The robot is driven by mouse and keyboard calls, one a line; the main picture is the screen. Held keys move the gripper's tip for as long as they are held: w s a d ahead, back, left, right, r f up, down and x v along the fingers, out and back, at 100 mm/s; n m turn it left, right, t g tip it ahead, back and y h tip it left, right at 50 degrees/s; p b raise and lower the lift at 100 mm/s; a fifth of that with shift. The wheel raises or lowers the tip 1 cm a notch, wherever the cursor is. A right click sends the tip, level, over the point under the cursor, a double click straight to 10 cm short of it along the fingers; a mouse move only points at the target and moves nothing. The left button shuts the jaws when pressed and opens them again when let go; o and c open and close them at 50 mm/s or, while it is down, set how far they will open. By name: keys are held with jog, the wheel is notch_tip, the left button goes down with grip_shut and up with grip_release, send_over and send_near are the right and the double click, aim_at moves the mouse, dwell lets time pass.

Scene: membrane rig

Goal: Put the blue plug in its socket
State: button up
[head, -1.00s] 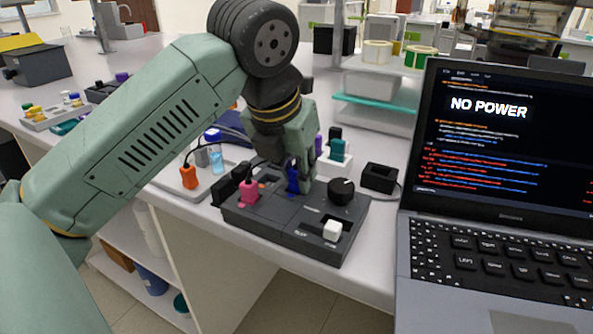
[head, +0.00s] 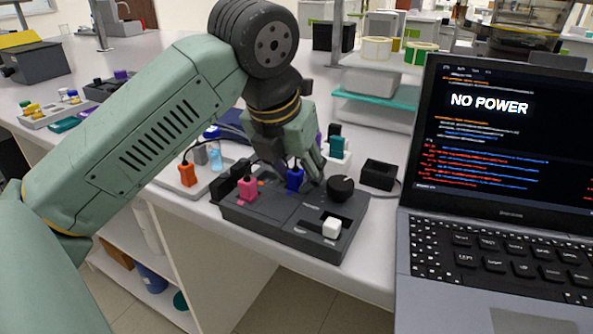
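The blue plug (head: 294,179) stands upright on the dark control box (head: 268,214), at the box's back edge, right of the pink plug (head: 248,190). It appears to sit in a socket there; the socket is hidden under it, and I cannot tell how deep it is in. My gripper (head: 297,172) is just above and around the blue plug. Its fingers are spread, with one finger clear of the plug on the right side, so it looks open. The upper part of the plug is partly hidden by the gripper.
A black knob (head: 341,188) and a white switch (head: 332,228) are on the box, right of the plug. The laptop (head: 500,150) at the right reads "NO POWER". A small black box (head: 379,174), a teal plug (head: 337,146) and an orange plug (head: 187,174) stand nearby.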

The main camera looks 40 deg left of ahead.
jog(key=v, duration=1.2)
jog(key=shift+s, duration=0.1)
